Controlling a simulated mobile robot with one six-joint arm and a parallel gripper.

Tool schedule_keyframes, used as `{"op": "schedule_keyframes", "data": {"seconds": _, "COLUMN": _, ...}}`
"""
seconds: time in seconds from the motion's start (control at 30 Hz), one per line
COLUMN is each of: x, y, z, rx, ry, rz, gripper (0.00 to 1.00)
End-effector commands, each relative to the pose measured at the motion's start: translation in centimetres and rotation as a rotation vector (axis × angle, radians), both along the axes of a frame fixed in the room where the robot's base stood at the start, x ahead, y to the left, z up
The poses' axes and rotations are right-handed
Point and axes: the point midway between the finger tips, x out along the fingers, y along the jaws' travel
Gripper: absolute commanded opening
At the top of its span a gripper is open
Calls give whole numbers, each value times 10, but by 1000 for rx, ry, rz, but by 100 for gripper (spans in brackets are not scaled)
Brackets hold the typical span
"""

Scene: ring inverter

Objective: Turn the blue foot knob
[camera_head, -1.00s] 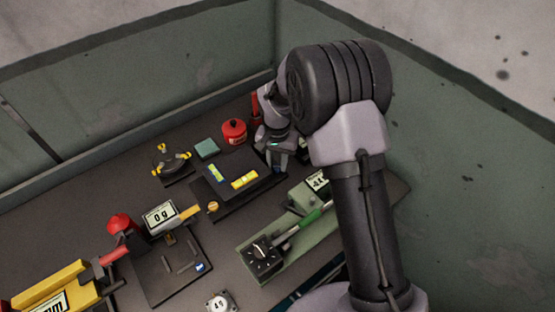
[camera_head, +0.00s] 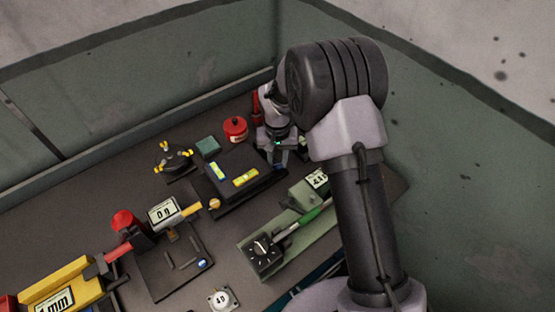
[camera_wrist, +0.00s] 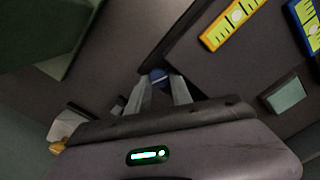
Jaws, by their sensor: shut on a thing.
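The blue foot knob (camera_wrist: 158,77) shows in the wrist view between my fingertips, at the edge of a dark levelling platform (camera_wrist: 190,62). My gripper (camera_wrist: 159,84) is shut on the knob, one finger on each side, and they cover part of it. In the head view, my gripper (camera_head: 284,157) is at the right end of the platform (camera_head: 222,168), and the knob is hidden there. Two yellow spirit levels lie on the platform, one (camera_head: 246,177) in a yellow frame and one (camera_head: 217,170) in a blue frame. A brass-coloured foot knob (camera_head: 214,203) shows at the front corner.
A red pot (camera_head: 235,129) and a teal block (camera_head: 208,146) stand behind the platform. A green device (camera_head: 265,250) with a dial is in front. A balance with a display (camera_head: 165,213) stands at left. Walls rise behind and right.

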Motion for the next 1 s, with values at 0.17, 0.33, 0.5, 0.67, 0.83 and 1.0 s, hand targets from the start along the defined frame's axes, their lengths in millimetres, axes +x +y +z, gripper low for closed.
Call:
{"op": "schedule_keyframes", "data": {"seconds": 0.17, "x": 0, "y": 0, "z": 0, "rx": 0, "ry": -1, "rz": -1, "gripper": 36}}
{"op": "schedule_keyframes", "data": {"seconds": 0.33, "x": 0, "y": 0, "z": 0, "rx": 1, "ry": -1, "rz": -1, "gripper": 48}}
{"op": "schedule_keyframes", "data": {"seconds": 0.5, "x": 0, "y": 1, "z": 0, "rx": 1, "ry": 0, "rz": -1, "gripper": 48}}
{"op": "schedule_keyframes", "data": {"seconds": 0.67, "x": 0, "y": 1, "z": 0, "rx": 1, "ry": 0, "rz": -2, "gripper": 48}}
{"op": "schedule_keyframes", "data": {"seconds": 0.83, "x": 0, "y": 1, "z": -3, "rx": 2, "ry": -1, "rz": -142, "gripper": 48}}
{"op": "schedule_keyframes", "data": {"seconds": 1.0, "x": 0, "y": -1, "z": -6, "rx": 3, "ry": -1, "rz": -568, "gripper": 48}}
